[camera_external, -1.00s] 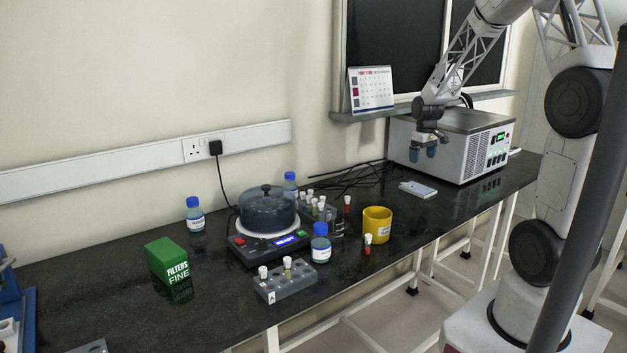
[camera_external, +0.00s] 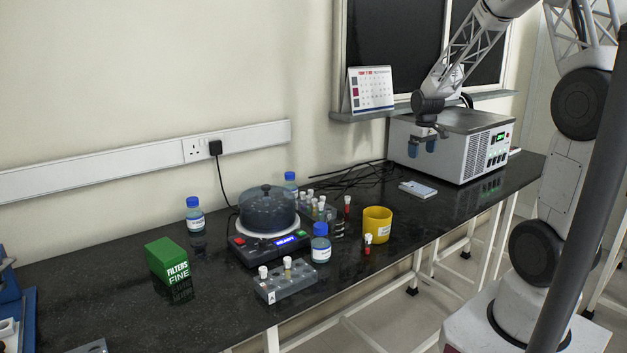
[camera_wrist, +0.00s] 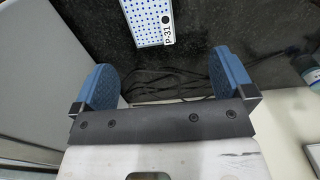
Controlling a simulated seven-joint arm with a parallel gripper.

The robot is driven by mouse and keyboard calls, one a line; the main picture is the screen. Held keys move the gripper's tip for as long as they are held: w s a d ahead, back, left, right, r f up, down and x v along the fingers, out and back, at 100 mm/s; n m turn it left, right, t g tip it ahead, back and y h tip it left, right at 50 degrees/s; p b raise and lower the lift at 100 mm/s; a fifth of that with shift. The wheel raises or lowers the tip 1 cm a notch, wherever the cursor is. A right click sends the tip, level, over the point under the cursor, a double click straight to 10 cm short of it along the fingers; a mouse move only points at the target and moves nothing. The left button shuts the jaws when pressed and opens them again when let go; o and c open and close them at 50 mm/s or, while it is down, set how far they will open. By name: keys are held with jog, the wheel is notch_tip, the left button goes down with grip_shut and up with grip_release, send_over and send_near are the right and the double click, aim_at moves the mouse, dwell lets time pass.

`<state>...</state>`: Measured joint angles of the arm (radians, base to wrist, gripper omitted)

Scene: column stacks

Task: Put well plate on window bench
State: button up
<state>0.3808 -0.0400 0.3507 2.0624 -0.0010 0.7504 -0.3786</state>
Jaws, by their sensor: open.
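The well plate (camera_external: 418,189) is a small pale slab lying flat on the black bench (camera_external: 340,258), just left of a grey box-shaped instrument. In the wrist view the well plate (camera_wrist: 147,20) shows a grid of blue dots and a label "P-31"; its top part is cut off by the picture edge. My gripper (camera_external: 422,149) hangs above the plate with blue fingers spread. In the wrist view my gripper (camera_wrist: 165,80) is open and empty, with the plate beyond the fingertips. No surface is labelled as the window bench; a grey ledge (camera_external: 490,96) runs under a dark-paned frame.
The grey instrument (camera_external: 460,145) stands close to my gripper's right. A calendar (camera_external: 370,90) stands on the ledge. Black cables (camera_external: 345,180) lie behind the plate. A yellow cup (camera_external: 377,224), a domed device (camera_external: 267,212), bottles and tube racks stand to the left.

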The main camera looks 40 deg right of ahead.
jog(key=s+a+r+t, duration=0.1)
jog(key=s+a+r, duration=0.7)
jog(key=s+a, duration=0.3)
jog(key=s+a+r+t, duration=0.1)
jog(key=s+a+r, duration=0.7)
jog(key=s, duration=0.8)
jog(key=a, duration=0.3)
jog(key=shift+r, duration=0.15)
